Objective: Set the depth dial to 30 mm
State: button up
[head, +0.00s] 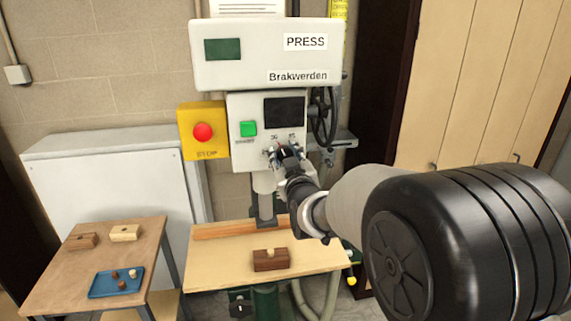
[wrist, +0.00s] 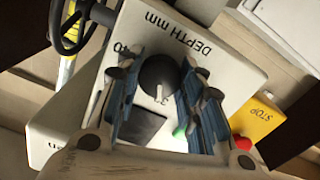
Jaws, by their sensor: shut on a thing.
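The press (head: 265,55) stands against the wall with its control panel facing me. The depth dial (wrist: 158,72) is a dark round knob with a white mark, beside the upside-down label DEPTH mm. My gripper (wrist: 161,66) has one blue-padded finger on each side of the dial and is shut on it. In the head view my gripper (head: 287,153) is at the lower part of the panel and hides the dial. Most scale numbers are hidden or too small to read, so I cannot tell the setting.
A green start button (head: 248,129) and a red stop button (head: 203,132) on a yellow box are left of my gripper. A dark screen (head: 284,111) is above it. A wooden block (head: 270,261) sits on the press table (head: 215,268). A side table (head: 65,275) holds a blue tray (head: 103,287).

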jog(key=shift+r+n+b, duration=0.1)
jog(key=shift+n+b, duration=0.3)
jog(key=o, duration=1.1)
jog(key=shift+a, duration=0.2)
jog(key=shift+d, duration=0.35)
jog(key=shift+s+a, duration=0.15)
jog(key=v, duration=1.1)
jog(key=shift+s+d, duration=0.25)
jog(key=shift+s, duration=0.05)
